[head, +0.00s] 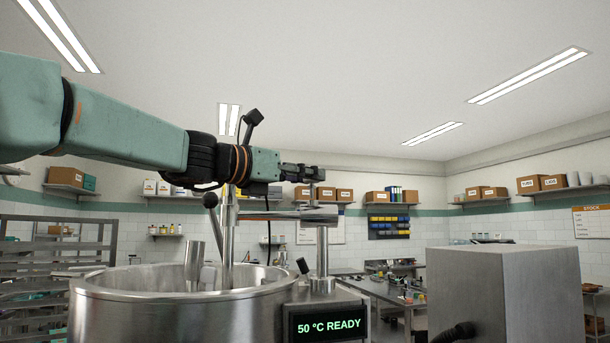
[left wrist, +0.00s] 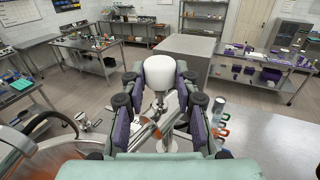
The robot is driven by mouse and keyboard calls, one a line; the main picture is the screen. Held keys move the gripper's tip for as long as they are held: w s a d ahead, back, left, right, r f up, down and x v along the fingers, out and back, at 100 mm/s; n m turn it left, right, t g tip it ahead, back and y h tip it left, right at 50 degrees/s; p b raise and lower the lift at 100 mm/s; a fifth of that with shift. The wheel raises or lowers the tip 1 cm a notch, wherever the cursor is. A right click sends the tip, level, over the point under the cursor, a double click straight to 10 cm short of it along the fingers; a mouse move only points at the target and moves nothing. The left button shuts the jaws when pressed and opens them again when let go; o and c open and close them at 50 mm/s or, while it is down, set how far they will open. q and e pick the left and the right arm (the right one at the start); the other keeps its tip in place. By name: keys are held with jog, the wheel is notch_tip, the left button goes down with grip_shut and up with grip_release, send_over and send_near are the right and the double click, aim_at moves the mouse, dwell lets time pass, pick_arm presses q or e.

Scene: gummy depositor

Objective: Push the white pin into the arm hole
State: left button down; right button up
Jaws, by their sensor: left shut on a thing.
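My left gripper (head: 314,173) reaches in from the left above the steel kettle. In the left wrist view its fingers (left wrist: 160,82) are shut on a white, round-ended thing, which I take to be the white pin (left wrist: 159,71). In the head view I cannot make out the pin at the dark fingers. A horizontal metal arm (head: 285,214) lies below the gripper, near a steel post (head: 322,250). Shiny metal parts (left wrist: 150,130) show below and between the fingers in the wrist view. The arm hole cannot be made out. My right gripper is not in view.
The open steel kettle (head: 180,310) stands in front, with a display (head: 328,325) reading "50 °C READY". A grey metal box (head: 505,295) stands at the right. Worktables (head: 385,292) and a rack (head: 50,255) stand further back. The air right of the gripper is clear.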

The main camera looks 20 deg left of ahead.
pick_arm(q)
jog(key=shift+w+f+b, duration=0.2)
jog(key=shift+f+b, duration=0.1)
jog(key=shift+f, duration=0.3)
jog(key=shift+f+b, duration=0.35)
jog(key=c, duration=0.9)
grip_release()
jog(key=shift+s, duration=0.1)
jog(key=shift+r, duration=5.05)
